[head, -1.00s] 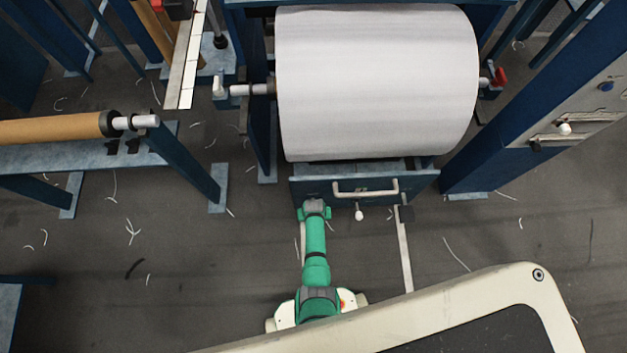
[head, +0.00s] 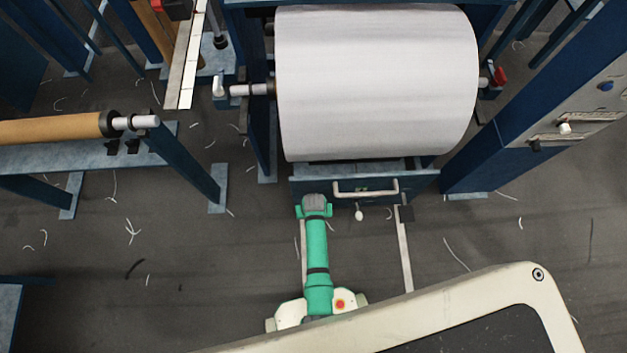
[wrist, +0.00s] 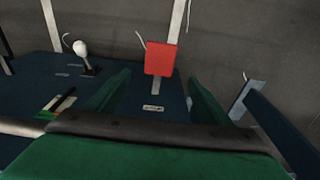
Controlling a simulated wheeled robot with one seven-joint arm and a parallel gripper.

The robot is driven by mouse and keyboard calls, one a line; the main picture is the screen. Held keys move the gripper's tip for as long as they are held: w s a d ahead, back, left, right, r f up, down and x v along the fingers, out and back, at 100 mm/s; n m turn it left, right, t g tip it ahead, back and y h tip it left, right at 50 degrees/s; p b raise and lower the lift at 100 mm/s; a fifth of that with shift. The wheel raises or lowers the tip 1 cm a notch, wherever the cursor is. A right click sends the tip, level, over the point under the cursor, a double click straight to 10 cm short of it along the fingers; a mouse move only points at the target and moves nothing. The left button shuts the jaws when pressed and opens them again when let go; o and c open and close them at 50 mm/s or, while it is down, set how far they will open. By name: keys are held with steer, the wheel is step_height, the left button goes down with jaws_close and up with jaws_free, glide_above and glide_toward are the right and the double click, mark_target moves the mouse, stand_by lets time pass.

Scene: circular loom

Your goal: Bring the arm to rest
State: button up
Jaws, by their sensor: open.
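My arm is green and reaches up from the bottom middle of the head view. Its end with my gripper (head: 314,211) is over the front left of the blue cabinet (head: 420,182), seen from above. In the wrist view, my gripper (wrist: 158,98) has its two green fingers spread wide, with nothing held. A red square paddle (wrist: 161,58) on a short pale stem shows beyond and between the fingers, apart from both. In the head view the paddle is hidden, apparently under my arm's end.
A white-knobbed lever (head: 359,214) and a pale handle (head: 366,187) are just right of my arm. A large white roll (head: 375,85) sits behind. Blue posts (head: 185,165) stand to the left. Floor beside my arm is open, with thread scraps.

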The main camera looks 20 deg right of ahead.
stand_by(0.4)
steer(key=s+a+r+n+t, duration=0.1)
steer(key=s+a+r+t, duration=0.2)
steer(key=s+r+t, duration=0.6)
steer(key=s+a+r+t, duration=0.1)
steer(key=s+r, duration=0.2)
steer(key=r, duration=0.9)
steer(key=s+a+r+t, duration=0.2)
steer(key=s+r, duration=0.1)
steer(key=r, duration=1)
steer(key=s+a+r+n+t, duration=0.1)
steer(key=s+r, duration=0.3)
steer(key=r, duration=0.8)
steer(key=shift+a+r+t, duration=0.3)
steer(key=shift+a+t, duration=0.2)
steer(key=shift+a, duration=0.2)
steer(key=shift+f, duration=0.1)
steer(key=shift+s, duration=0.1)
